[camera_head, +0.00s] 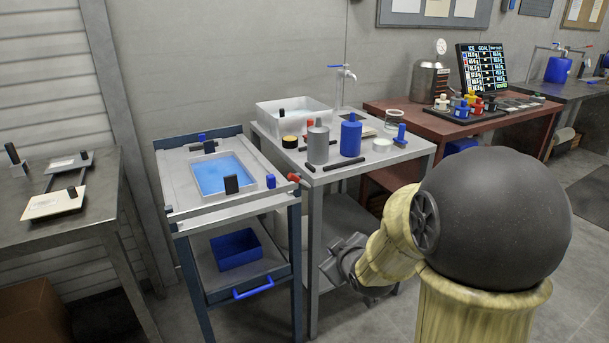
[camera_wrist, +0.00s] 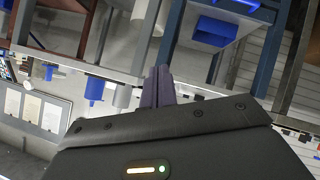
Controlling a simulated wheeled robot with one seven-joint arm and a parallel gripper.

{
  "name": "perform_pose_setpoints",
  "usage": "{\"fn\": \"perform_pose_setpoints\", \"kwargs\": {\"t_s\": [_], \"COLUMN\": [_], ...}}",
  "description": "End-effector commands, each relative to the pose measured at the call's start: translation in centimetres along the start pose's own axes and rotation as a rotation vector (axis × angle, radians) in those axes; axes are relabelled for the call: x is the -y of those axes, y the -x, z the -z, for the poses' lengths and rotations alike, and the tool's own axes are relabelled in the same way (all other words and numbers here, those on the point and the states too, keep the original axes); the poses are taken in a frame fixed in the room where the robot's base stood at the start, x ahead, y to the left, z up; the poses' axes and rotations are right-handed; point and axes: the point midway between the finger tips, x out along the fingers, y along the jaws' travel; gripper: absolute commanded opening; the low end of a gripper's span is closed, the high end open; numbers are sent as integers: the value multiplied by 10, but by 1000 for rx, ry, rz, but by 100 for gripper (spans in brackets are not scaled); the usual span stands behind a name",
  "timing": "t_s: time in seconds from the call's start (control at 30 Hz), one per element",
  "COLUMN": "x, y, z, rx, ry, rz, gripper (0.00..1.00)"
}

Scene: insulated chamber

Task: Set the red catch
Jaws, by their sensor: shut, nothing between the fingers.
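The red catch (camera_head: 293,178) is a small red piece at the front right corner of the blue-framed stand (camera_head: 183,226), beside the grey table. I cannot make it out in the wrist view. My gripper (camera_wrist: 163,75) has its two dark fingers together, with nothing between them. In the head view my arm reaches low in front of the grey table, below and to the right of the catch. The gripper's fingertips are not clear there. The gripper is apart from the catch.
A shallow tray with a blue surface (camera_head: 222,174) sits on the stand, above a blue bin (camera_head: 236,249). The grey table (camera_head: 356,173) holds a blue cylinder (camera_head: 351,137), a grey cylinder (camera_head: 318,145) and a white basin (camera_head: 284,118). Floor is free between stand and left bench.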

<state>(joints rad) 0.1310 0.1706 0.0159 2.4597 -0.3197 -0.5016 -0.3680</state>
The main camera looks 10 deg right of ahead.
Motion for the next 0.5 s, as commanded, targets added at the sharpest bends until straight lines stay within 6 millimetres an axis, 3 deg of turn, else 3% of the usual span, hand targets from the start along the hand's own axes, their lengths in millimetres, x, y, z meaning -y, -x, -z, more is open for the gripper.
{"fn": "perform_pose_setpoints", "kwargs": {"t_s": [0.3, 0.5], "x": [64, 97], "y": [61, 101], "z": [-77, -102], "rx": [498, 719], "ry": [-388, -552], "rz": [120, 165], "gripper": [0, 0]}}
